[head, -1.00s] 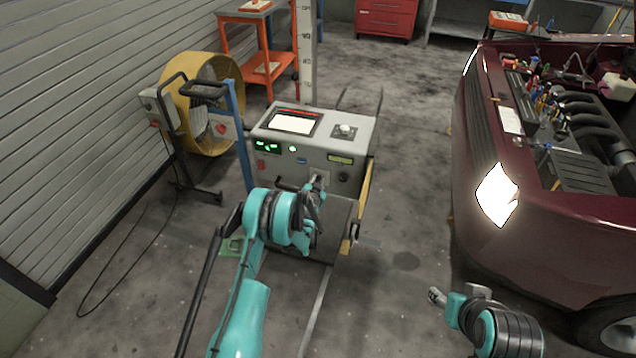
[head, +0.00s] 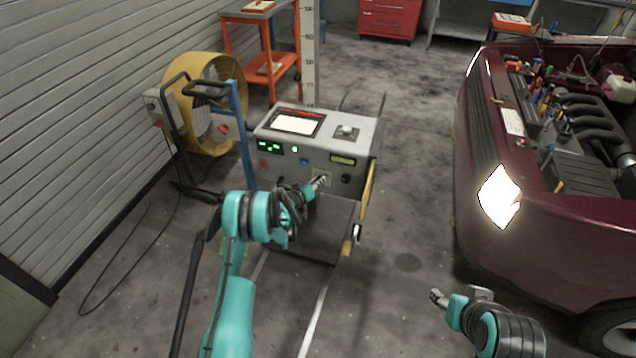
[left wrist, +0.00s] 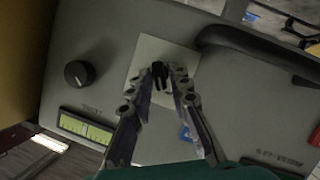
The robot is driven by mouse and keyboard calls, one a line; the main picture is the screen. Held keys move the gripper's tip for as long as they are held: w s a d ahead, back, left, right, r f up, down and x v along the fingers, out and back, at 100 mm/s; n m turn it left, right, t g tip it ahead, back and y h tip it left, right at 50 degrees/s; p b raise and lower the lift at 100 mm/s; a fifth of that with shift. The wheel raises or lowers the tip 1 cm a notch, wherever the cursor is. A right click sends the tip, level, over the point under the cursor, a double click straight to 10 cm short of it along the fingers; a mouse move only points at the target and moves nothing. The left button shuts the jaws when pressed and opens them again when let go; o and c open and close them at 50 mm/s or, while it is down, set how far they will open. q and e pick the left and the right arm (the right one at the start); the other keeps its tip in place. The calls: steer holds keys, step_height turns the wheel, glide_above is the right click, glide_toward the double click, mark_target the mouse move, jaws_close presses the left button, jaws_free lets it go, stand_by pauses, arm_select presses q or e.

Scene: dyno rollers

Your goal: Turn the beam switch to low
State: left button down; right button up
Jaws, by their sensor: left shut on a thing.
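The grey control box (head: 305,158) stands in the middle of the head view. On its front is a pale plate (left wrist: 178,55) with a small black switch (left wrist: 159,72), seen in the left wrist view. My left gripper (head: 322,181) is at this front panel, and it also shows in the left wrist view (left wrist: 163,80). Its two fingertips are closed around the black switch. The switch's markings are hidden or too small to read. My right gripper (head: 437,297) is at the lower right of the head view, away from the box; its jaws are too small to judge.
A round black knob (left wrist: 79,73) and a lit green display (left wrist: 85,128) sit beside the switch plate. A dark handle bar (left wrist: 255,50) juts out near the gripper. A maroon car (head: 560,225) with lit headlight stands right. A yellow fan (head: 215,100) stands left.

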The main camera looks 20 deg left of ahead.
arm_select(q)
steer(key=shift+a+n+h, duration=0.1)
steer(key=shift+n+h, duration=0.3)
steer(key=shift+n, duration=0.2)
stand_by(0.3)
steer(key=c, duration=1.6)
jaws_free()
steer(key=shift+f, duration=0.1)
steer(key=v, duration=1.2)
